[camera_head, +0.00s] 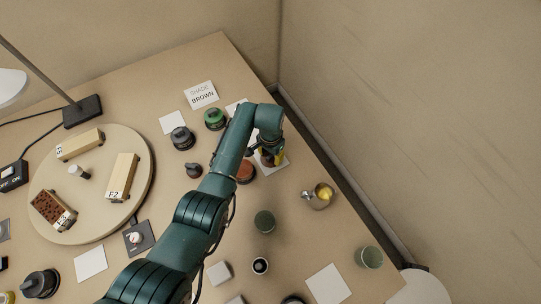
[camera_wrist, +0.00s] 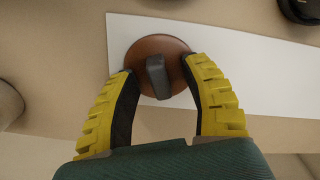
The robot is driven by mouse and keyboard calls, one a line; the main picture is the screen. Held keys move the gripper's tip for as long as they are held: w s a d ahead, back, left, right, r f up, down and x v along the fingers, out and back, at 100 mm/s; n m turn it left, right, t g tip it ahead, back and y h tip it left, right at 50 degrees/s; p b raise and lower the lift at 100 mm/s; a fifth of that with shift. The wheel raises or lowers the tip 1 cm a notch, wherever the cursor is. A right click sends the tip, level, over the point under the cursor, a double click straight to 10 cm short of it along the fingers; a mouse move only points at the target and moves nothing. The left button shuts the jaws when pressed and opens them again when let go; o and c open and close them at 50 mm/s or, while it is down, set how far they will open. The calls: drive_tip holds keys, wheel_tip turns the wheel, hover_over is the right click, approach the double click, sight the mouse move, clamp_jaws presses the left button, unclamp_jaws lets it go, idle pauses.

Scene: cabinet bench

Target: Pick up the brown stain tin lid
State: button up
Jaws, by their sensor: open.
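The brown lid (camera_wrist: 140,52) is a round disc with a dark grey upright grip (camera_wrist: 157,76) across its middle. In the wrist view it lies on a white card (camera_wrist: 240,75). My gripper (camera_wrist: 159,68) is open, its yellow fingers on either side of the grip, with the tips overlapping the lid's edges; contact cannot be told. In the head view my gripper (camera_head: 268,158) is over a white card (camera_head: 278,167) at the right of the bench, and the lid there is hidden or unclear. A reddish-brown round thing (camera_head: 246,173) shows beside my arm.
A green-topped tin (camera_head: 214,118) and a dark-topped tin (camera_head: 182,138) stand to the left. A sign reading "SHADE BROWN" (camera_head: 202,95) is at the back. The bench's right edge and wall (camera_head: 420,120) are close.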

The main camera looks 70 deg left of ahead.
drive_tip(key=shift+c, duration=0.4)
clamp_jaws()
